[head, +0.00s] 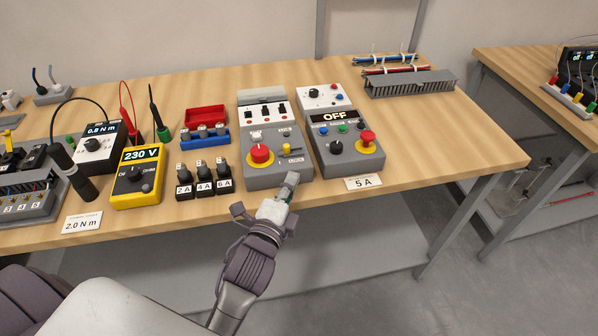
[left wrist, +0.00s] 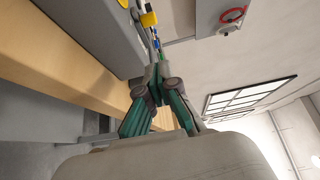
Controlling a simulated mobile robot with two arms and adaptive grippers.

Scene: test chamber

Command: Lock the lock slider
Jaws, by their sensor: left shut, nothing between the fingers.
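The lock slider (head: 287,149) is a small yellow knob on the sloped front of a grey control box (head: 262,177), to the right of a red round knob on a yellow base (head: 261,155). My left gripper (head: 291,179) is shut and empty at the box's front right edge, just below the slider and apart from it. In the left wrist view the closed fingers (left wrist: 157,66) point toward a yellow piece (left wrist: 149,19), which looks like the slider, beside the grey box side (left wrist: 95,30). My right gripper is not in view.
A second box (head: 333,148) with an OFF display and a red button stands close to the right. Black blocks marked 2A, 4A and 6A (head: 204,183) stand to the left. A 5 A label (head: 364,183) lies at the table's front edge.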

